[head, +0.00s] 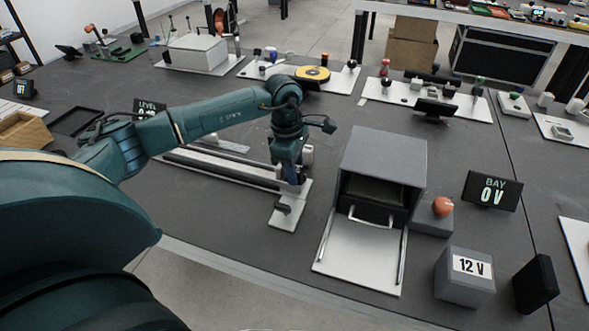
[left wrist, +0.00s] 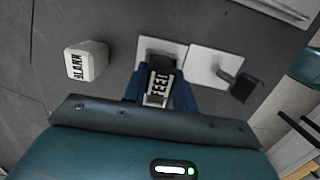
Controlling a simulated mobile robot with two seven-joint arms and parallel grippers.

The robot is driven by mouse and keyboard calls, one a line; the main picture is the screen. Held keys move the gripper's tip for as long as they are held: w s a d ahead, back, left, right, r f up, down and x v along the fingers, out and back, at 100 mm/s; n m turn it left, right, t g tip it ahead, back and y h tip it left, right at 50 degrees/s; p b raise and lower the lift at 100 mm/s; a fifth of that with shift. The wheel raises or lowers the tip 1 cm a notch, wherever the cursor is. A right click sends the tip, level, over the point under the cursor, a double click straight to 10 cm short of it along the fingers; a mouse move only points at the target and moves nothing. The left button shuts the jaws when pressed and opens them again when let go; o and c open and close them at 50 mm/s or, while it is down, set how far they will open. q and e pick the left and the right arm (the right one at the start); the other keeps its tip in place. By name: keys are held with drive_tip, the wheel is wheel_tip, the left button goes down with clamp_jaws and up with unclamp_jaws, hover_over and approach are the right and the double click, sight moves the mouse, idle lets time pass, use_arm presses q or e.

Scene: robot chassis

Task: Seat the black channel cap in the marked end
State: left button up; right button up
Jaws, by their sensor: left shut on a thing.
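My left gripper (left wrist: 161,80) points down at the right end of the pale channel (head: 222,170) and is shut on a black piece (left wrist: 163,61), which I take to be the black channel cap. A white FEED label (left wrist: 158,87) shows between the fingers; I cannot tell whether it is on the held piece. In the head view my left gripper (head: 291,178) hides the piece and the channel end, so I cannot tell whether they touch. A white BLANK block (left wrist: 86,62) stands beside it. My right gripper is not in view.
A white plate (head: 291,219) in front of my left gripper carries a small black part (head: 283,208) on a stem. A grey bay box (head: 385,155) with an open front stands to the right. The LEVEL display (head: 150,106) stands behind my left arm.

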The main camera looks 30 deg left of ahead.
use_arm(q)
drive_tip(key=o, duration=0.9)
drive_tip(key=shift+s+d+f, duration=0.1)
drive_tip(key=shift+s+f, duration=0.15)
drive_tip(key=shift+f, duration=0.45)
drive_tip(key=shift+o, duration=0.2)
drive_tip(key=shift+r+p, duration=0.45)
drive_tip(key=shift+r, duration=0.05)
wheel_tip(320, 180, up, 13)
drive_tip(key=a, duration=0.1)
drive_tip(key=shift+a+f, duration=0.2)
drive_tip(key=shift+a, duration=0.15)
drive_tip(key=shift+w, duration=0.1)
